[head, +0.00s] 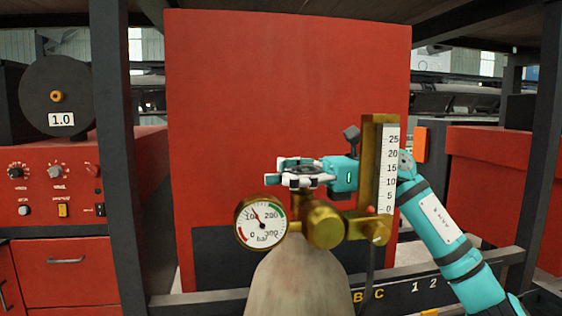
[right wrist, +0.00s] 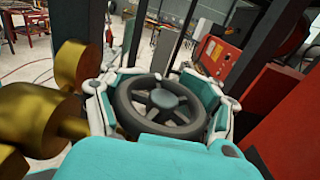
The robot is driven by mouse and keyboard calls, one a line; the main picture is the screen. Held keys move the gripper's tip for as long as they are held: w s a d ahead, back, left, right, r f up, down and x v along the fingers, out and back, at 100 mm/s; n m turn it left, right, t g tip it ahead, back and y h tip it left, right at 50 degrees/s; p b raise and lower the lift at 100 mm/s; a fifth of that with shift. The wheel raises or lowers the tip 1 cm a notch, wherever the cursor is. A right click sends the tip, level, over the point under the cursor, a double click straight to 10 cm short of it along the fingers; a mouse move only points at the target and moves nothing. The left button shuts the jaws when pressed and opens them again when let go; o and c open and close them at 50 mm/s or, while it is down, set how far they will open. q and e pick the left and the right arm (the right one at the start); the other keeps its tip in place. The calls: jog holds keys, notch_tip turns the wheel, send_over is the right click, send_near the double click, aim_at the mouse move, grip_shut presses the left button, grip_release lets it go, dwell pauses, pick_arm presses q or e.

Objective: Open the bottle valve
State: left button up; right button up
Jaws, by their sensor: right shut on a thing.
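The gas bottle (head: 300,280) stands upright in the middle of the head view, with a brass regulator (head: 325,227) and a round pressure gauge (head: 261,223) on its neck. My right gripper (head: 302,174) is at the top of the bottle, its fingers around the valve handwheel. In the right wrist view the dark spoked handwheel (right wrist: 160,103) sits between the white and teal fingers of the right gripper (right wrist: 160,95), which is shut on it. The handwheel is mostly hidden by the fingers in the head view. My left gripper is in neither view.
A brass flow meter with a white scale (head: 390,170) rises to the right of the valve, close to my right wrist. A red panel (head: 285,80) stands behind the bottle. Dark posts (head: 112,150) flank it, and a red welding machine (head: 60,190) is at left.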

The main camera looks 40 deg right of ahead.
aim_at(295, 173)
jog(key=n+g+p, duration=0.1)
jog(key=n+g+y+p, duration=0.1)
jog(key=r+g+p, duration=0.1)
jog(key=g, duration=0.1)
jog(key=shift+s+a+n+y, duration=0.1)
jog(key=shift+s+n+y, duration=0.2)
jog(key=shift+s+n, duration=0.1)
jog(key=n+g+p, duration=0.1)
jog(key=n+g, duration=0.1)
jog(key=g, duration=0.1)
jog(key=s+n+g+p, duration=0.1)
jog(key=n+g, duration=0.1)
jog(key=g, duration=0.1)
jog(key=shift+s+f+g, duration=0.1)
jog(key=shift+f+g, duration=0.1)
jog(key=shift+g, duration=0.1)
jog(key=shift+s+f+n+g+p, duration=0.1)
jog(key=shift+s+n+g+p, duration=0.1)
jog(key=shift+n+g, duration=0.65)
jog(key=shift+s+n+g+p, duration=0.2)
jog(key=shift+n+g, duration=0.35)
jog(key=shift+g, duration=0.6)
jog(key=o, duration=1.4)
jog(key=shift+f, duration=0.15)
notch_tip(295, 173, up, 10)
